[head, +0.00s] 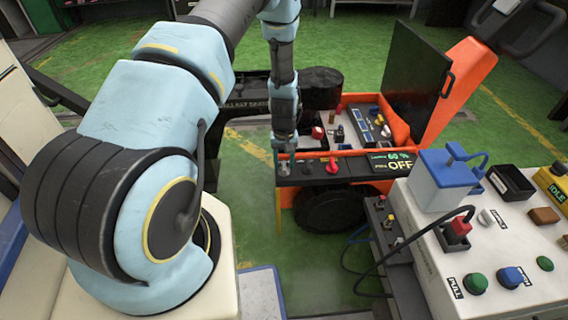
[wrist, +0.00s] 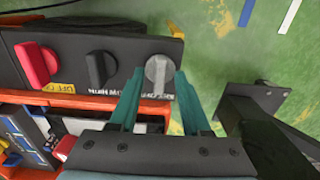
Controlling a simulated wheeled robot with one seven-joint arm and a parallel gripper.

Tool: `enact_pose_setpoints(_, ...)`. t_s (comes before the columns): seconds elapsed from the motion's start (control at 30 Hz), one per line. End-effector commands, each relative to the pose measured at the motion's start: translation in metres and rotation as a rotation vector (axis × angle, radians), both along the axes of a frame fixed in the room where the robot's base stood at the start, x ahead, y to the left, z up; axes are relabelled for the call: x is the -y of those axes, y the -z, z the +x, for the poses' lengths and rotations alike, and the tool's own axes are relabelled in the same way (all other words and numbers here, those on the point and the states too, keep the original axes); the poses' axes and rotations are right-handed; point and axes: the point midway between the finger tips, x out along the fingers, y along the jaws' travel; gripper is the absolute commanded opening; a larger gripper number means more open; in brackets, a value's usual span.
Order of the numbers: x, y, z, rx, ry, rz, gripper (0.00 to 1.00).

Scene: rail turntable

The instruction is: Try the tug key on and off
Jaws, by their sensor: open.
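The orange tug (head: 454,83) stands on the green floor with its dark panel lid up. The tug's display (head: 393,163) reads OFF in yellow, with green 60 % above. My gripper (wrist: 158,88) is open, its teal fingers on either side of the grey key knob. Whether they touch it I cannot tell.
A white console (head: 460,235) with buttons, a blue-and-white box (head: 445,180) and cables stands close on the right. A dark post and plate (wrist: 255,100) lie right of my gripper in the wrist view. Green floor is open behind the tug.

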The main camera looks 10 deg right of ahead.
Motion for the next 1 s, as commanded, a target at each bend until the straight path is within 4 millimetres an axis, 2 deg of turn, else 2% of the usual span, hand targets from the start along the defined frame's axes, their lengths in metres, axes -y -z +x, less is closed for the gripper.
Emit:
enact_pose_setpoints(0.3, 0.0, 0.0023, -0.0002, 0.0, 0.0, 0.0, 0.46)
enact_pose_setpoints(0.7, 0.0, 0.002, -0.0003, 0.0, 0.0, 0.0, 0.01)
enact_pose_setpoints(1.0, 0.0, 0.002, -0.0003, 0.0, 0.0, 0.0, 0.0)
